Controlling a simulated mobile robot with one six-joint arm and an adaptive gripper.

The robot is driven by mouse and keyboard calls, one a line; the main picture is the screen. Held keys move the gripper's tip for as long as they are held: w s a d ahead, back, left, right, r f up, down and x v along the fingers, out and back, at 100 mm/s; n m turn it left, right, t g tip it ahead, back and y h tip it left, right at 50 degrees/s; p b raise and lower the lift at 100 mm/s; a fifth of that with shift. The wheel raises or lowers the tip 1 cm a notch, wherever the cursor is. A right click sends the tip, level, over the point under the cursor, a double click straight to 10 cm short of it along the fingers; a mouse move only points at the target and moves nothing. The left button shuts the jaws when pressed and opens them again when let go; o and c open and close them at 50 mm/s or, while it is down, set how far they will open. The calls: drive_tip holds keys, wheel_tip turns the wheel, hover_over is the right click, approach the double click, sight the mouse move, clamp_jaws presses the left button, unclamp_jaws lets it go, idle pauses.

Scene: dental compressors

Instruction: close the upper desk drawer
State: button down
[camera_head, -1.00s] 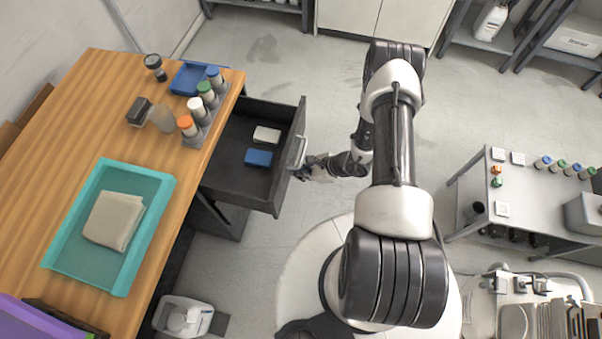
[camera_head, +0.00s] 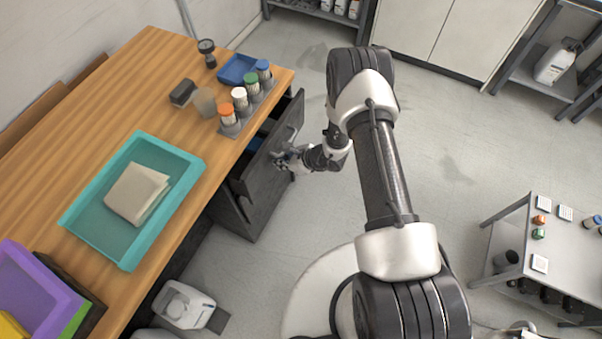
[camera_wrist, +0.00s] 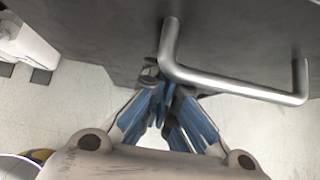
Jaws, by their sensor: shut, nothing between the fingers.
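The upper desk drawer (camera_head: 267,150) is dark grey and sticks out a short way from under the wooden desk top (camera_head: 178,215). A sliver of blue shows inside it; the rest of the inside is hidden. Its silver bar handle (camera_wrist: 235,86) crosses the wrist view on the dark drawer front (camera_wrist: 235,35). My gripper (camera_head: 280,160) is at the drawer front, by the handle. In the wrist view my gripper (camera_wrist: 165,75) has its fingertips together and empty, close to the handle's left end. I cannot tell whether they touch the front.
A rack of capped bottles (camera_head: 240,117) stands at the desk's edge above the drawer. A teal tray (camera_head: 75,218) with a folded cloth (camera_head: 137,192) lies on the desk. A white container (camera_head: 184,305) is on the floor. Open floor (camera_head: 450,140) lies right of my arm.

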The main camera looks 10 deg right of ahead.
drive_tip(key=w+a, duration=0.1)
drive_tip(key=w+a+b, duration=0.1)
drive_tip(key=a, duration=0.1)
drive_tip(key=w+a+b, duration=0.1)
drive_tip(key=a, duration=0.1)
drive_tip(key=shift+w, duration=0.35)
drive_tip(key=shift+w+a, duration=0.2)
drive_tip(key=shift+r, duration=0.15)
drive_tip(key=shift+w+d, duration=0.1)
